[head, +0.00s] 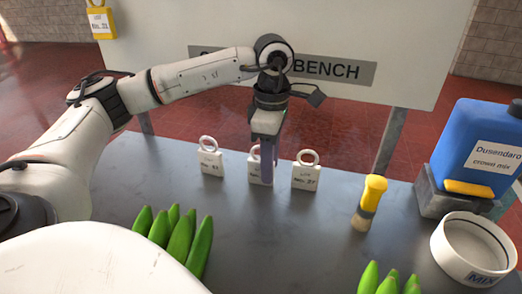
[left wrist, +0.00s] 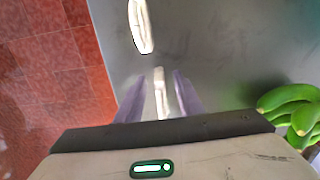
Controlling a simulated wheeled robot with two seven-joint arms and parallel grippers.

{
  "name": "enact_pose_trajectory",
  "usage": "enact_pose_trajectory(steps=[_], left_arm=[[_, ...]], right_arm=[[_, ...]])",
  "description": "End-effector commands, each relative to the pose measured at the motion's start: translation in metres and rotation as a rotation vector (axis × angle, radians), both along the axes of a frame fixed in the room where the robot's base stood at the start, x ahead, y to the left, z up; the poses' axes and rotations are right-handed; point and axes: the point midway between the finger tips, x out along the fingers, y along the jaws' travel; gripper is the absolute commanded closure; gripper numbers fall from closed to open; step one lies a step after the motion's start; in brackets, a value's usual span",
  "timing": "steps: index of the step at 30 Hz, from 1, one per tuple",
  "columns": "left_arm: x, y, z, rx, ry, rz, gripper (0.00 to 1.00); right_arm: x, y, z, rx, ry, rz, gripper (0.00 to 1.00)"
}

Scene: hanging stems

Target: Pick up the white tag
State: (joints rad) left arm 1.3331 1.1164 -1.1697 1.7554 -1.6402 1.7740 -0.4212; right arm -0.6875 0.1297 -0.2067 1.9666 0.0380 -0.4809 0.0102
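Three white tags with ring tops stand upright in a row on the dark table: a left one (head: 210,163), a middle one (head: 254,172) and a right one (head: 305,177). My left gripper (head: 266,170) points down at the middle tag and partly hides it in the head view. In the left wrist view the fingers (left wrist: 159,92) are spread, with the middle tag (left wrist: 160,88) between them and a gap on each side. Another white tag (left wrist: 141,26) shows beyond the fingertips. My right gripper is in neither view.
A yellow-handled brush (head: 370,200) stands right of the tags. A blue jug (head: 478,150) and a white round dish (head: 473,249) are at the right. Green bananas (head: 180,238) lie at the front left, more (head: 388,280) at the front. A yellow tag (head: 101,20) hangs at the upper left.

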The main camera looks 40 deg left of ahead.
Motion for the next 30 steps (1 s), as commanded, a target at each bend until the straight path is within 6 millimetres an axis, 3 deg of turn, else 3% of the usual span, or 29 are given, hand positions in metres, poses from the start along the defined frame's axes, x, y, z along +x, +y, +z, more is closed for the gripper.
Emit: enact_pose_trajectory(steps=[4,12,18,30], left_arm=[[0.000,0.000,-0.017,-0.001,0.001,0.001,0.66],[0.000,0.000,-0.019,-0.001,-0.001,0.001,0.66],[0.000,-0.001,-0.019,-0.001,-0.001,0.001,0.99],[0.001,-0.001,-0.010,-0.002,-0.002,0.000,1.00]], right_arm=[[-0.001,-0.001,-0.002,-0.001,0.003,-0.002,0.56],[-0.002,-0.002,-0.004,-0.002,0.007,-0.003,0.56],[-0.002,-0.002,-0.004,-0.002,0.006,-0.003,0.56],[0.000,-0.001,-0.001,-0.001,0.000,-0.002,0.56]])
